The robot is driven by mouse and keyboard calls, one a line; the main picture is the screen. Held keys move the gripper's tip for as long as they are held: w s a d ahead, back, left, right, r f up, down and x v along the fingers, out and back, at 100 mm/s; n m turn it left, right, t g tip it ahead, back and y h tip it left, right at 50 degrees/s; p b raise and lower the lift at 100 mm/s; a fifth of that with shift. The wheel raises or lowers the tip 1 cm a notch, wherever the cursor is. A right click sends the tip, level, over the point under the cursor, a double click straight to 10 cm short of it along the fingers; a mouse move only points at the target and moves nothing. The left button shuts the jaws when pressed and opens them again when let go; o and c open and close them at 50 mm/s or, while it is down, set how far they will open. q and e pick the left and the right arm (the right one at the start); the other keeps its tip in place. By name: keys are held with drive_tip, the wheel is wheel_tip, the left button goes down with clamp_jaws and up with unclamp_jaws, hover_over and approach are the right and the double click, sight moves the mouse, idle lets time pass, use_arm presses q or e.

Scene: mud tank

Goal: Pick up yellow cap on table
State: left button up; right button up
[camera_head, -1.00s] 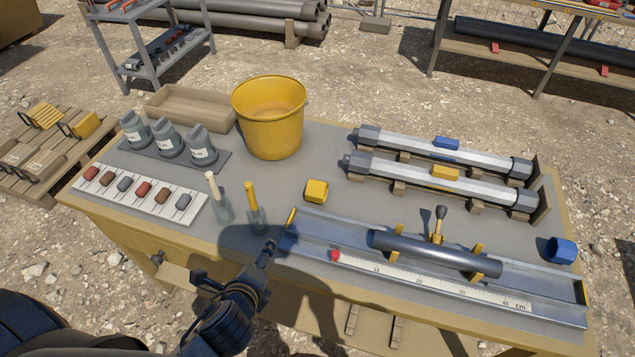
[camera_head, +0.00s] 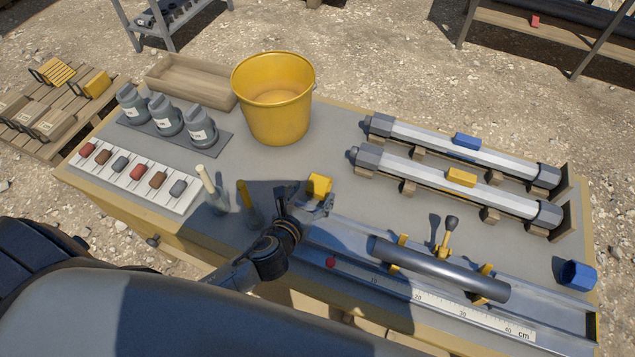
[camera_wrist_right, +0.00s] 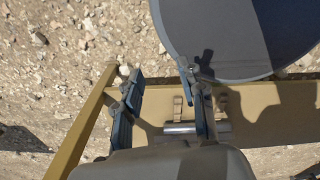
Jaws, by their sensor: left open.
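The yellow cap (camera_head: 319,185) lies on the grey table top (camera_head: 335,128), just behind the near-left end of the metal trough. My left gripper (camera_head: 318,203) is open and right at the cap's near side. Its fingers overlap the cap's lower edge in the head view, and I cannot tell whether they touch it. My right gripper (camera_wrist_right: 164,88) shows only in the right wrist view. Its fingers are apart with nothing between them, beside the table's wooden frame (camera_wrist_right: 245,108).
A yellow bucket (camera_head: 275,118) stands behind the cap. Two slim bottles (camera_head: 250,208) stand left of my left gripper. The trough with a dark core (camera_head: 440,268) is to the right. A blue cap (camera_head: 577,273) lies at the far right. Bare table lies between bucket and tubes.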

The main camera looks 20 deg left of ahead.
sight(316, 187)
use_arm(q)
drive_tip(key=shift+r+p+x, duration=0.2)
drive_tip(key=shift+p+x, duration=0.15)
drive_tip(key=shift+x, duration=0.8)
drive_tip(key=x, duration=0.3)
drive_tip(key=shift+f, duration=0.1)
drive_tip(key=shift+w+f, duration=0.1)
drive_tip(key=shift+c, duration=0.2)
drive_tip(key=c, duration=1.1)
drive_tip(key=shift+c, duration=0.5)
use_arm(e)
drive_tip(key=w, duration=0.1)
drive_tip(key=w+r, duration=0.1)
drive_tip(key=shift+w+a, duration=0.25)
drive_tip(key=shift+w, duration=0.1)
